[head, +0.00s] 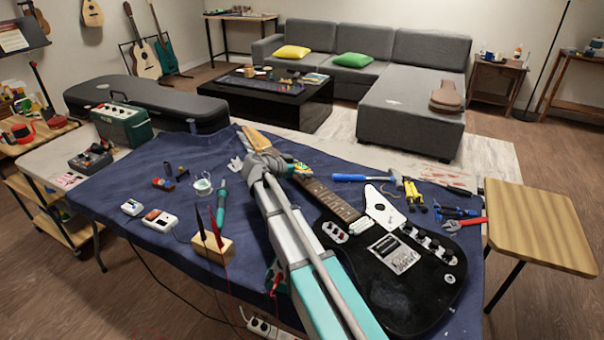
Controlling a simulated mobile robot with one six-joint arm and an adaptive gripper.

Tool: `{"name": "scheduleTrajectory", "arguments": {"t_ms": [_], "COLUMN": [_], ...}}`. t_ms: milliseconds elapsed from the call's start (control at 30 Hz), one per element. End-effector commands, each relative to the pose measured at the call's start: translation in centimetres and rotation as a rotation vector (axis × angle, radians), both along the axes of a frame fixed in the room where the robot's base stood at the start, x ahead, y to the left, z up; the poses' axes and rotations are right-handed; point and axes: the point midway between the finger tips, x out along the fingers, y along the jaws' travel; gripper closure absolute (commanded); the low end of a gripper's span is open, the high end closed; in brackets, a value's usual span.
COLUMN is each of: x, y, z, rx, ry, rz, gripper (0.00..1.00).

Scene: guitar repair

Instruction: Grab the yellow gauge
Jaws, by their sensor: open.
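My arm reaches from the bottom edge up across the blue-covered table (150,205). My gripper (264,160) is at its far end, open, close to the guitar's headstock. The grey wrist hides most of the fingers, and I cannot tell whether they touch anything. The black electric guitar (375,295) lies with its neck running up left toward my gripper.
A wooden block (212,249) with probes, a teal soldering iron (219,207) and small meters (160,220) lie left of my arm.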

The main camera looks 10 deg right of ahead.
Motion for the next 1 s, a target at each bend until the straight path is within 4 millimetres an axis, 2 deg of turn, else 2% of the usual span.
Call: {"name": "scheduleTrajectory", "arguments": {"t_ms": [533,900,1000], "x": [0.00,0.01,0.02], "y": [-0.01,0.01,0.01], "z": [0.02,0.01,0.02], "rx": [0.000,0.000,0.000], "ry": [0.000,0.000,0.000], "rz": [0.000,0.001,0.001], "gripper": [0.02,0.71,0.75]}}
